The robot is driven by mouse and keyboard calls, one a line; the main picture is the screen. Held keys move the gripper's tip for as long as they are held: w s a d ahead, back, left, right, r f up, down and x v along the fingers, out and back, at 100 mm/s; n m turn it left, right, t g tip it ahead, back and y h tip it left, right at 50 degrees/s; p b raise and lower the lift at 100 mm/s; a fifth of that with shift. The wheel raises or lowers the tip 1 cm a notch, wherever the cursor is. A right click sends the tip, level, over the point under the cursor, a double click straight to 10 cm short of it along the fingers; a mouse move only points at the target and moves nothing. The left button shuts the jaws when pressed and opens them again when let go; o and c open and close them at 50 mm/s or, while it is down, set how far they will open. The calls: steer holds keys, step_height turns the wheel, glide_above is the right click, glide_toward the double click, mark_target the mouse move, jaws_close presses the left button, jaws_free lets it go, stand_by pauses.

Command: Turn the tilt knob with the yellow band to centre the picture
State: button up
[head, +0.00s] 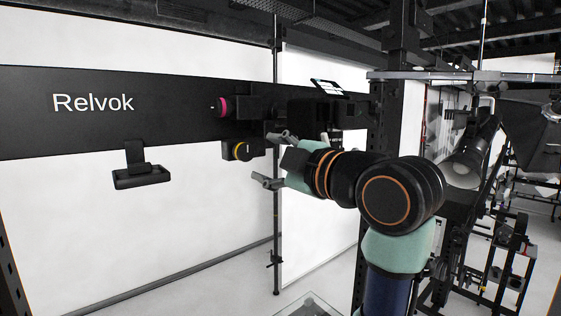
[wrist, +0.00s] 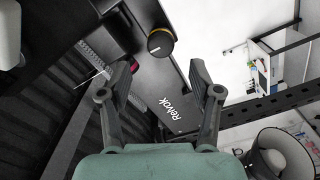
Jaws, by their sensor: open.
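The tilt knob (head: 240,151) is a dark, round knob with a yellow band, on a black block below the dark beam. In the wrist view the knob (wrist: 160,44) shows a pale pointer line on its dark face. My gripper (head: 272,160) is open and empty, just right of the knob in the head view, with its fingers apart. In the wrist view my gripper (wrist: 164,72) has the knob beyond its fingertips, roughly midway between them; no contact shows. A small screen (head: 328,87) sits on top of the camera, seen too obliquely to read its picture.
A second knob with a pink band (head: 222,107) sits above the tilt knob; it shows near the left finger in the wrist view (wrist: 107,66). The dark Relvok beam (head: 60,125) runs behind. A thin pole (head: 276,230) stands below. A lamp (head: 467,165) is at the right.

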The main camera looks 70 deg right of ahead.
steer(key=v, duration=0.3)
steer(key=shift+s+a, duration=0.2)
steer(key=shift+s, duration=0.1)
stand_by(0.3)
